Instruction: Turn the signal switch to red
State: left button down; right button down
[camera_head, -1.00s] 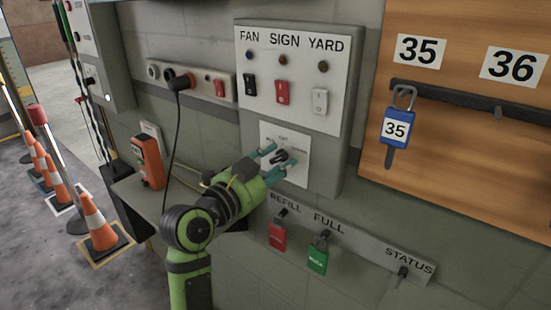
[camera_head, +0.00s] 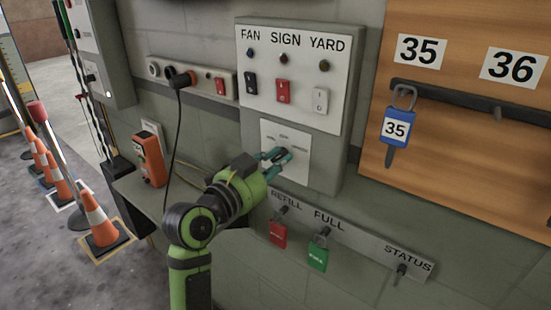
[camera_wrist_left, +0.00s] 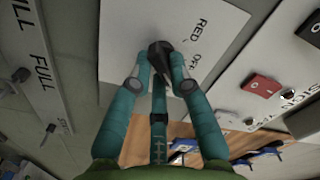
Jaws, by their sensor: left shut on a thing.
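The signal switch is a black rotary knob (camera_wrist_left: 158,50) on a white plate (camera_head: 301,170) below the FAN, SIGN and YARD panel. In the left wrist view the plate (camera_wrist_left: 125,30) shows the labels RED and OFF beside the knob; a further label is not readable in the head view. My left gripper (camera_head: 278,156) is at the plate. In the left wrist view its teal fingers (camera_wrist_left: 158,72) are shut on the knob, one on each side. The fingers hide much of the knob, so which label it points at is unclear. My right gripper is not in view.
Above are the black FAN switch (camera_head: 250,83), red SIGN switch (camera_head: 283,91) and white YARD switch (camera_head: 320,101). An orange device (camera_head: 150,160) stands on a shelf left.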

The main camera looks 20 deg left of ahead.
pick_arm(q)
jog(key=n+p, duration=0.2)
jog(key=n, duration=0.1)
jog(key=n+p, duration=0.1)
jog(key=n, duration=0.1)
jog(key=shift+r+p, duration=0.3)
jog(key=n+p, duration=0.3)
jog(key=n, duration=0.1)
jog(key=shift+a+r+n, duration=0.1)
jog(key=shift+r+n, duration=0.05)
jog(key=shift+n, duration=0.25)
jog(key=shift+w+a+n+p, duration=0.1)
jog(key=shift+a+n+p, duration=0.05)
jog(key=shift+n+p, duration=1.75)
jog(key=shift+a+n+p, duration=0.1)
jog(key=shift+n+p, duration=1.15)
jog(key=shift+n, duration=1.25)
jog(key=c, duration=1.1)
grip_release()
jog(key=shift+c, duration=0.2)
